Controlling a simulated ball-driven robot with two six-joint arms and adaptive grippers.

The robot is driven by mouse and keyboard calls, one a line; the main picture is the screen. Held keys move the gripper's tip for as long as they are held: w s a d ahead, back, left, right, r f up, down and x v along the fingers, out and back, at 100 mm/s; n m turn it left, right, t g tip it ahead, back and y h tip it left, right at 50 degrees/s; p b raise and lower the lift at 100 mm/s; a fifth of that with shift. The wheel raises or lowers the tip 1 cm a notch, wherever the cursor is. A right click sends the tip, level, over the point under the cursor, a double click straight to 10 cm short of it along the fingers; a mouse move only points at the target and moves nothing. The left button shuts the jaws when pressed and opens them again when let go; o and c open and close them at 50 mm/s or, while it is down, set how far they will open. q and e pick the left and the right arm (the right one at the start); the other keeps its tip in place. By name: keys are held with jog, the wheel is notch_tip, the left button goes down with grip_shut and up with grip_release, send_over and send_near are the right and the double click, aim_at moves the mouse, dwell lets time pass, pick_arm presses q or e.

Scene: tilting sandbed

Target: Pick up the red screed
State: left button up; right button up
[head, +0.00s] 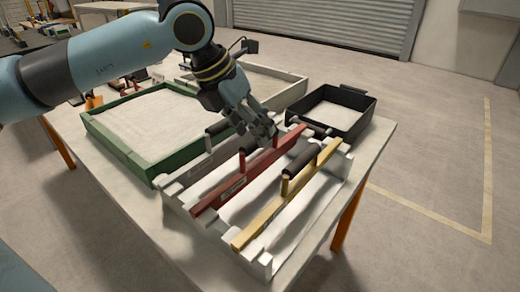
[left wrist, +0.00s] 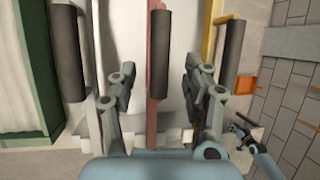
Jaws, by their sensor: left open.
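The red screed (head: 222,195) lies across the white rack on the table, between a grey screed and a yellow one. Its dark handle (left wrist: 160,50) stands above the red bar (left wrist: 154,115) in the left wrist view. My left gripper (head: 265,135) is over the red screed and hides part of its handle in the head view. In the left wrist view the left gripper (left wrist: 160,88) is open, one finger on each side of the handle line with clear gaps. How deep the handle sits between the fingers I cannot tell.
The yellow screed (head: 258,222) with a dark handle (head: 303,160) is close on the right; the grey screed (head: 190,172) is on the left. A green-rimmed sand tray (head: 120,151), a pale tray (head: 300,88) and a black tray (head: 370,110) stand around the rack (head: 205,226).

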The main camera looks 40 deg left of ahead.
aim_at(260, 156)
pick_arm(q)
jog(key=x, duration=0.4)
jog(key=shift+f, duration=0.1)
jog(key=shift+c, duration=0.3)
grip_shut()
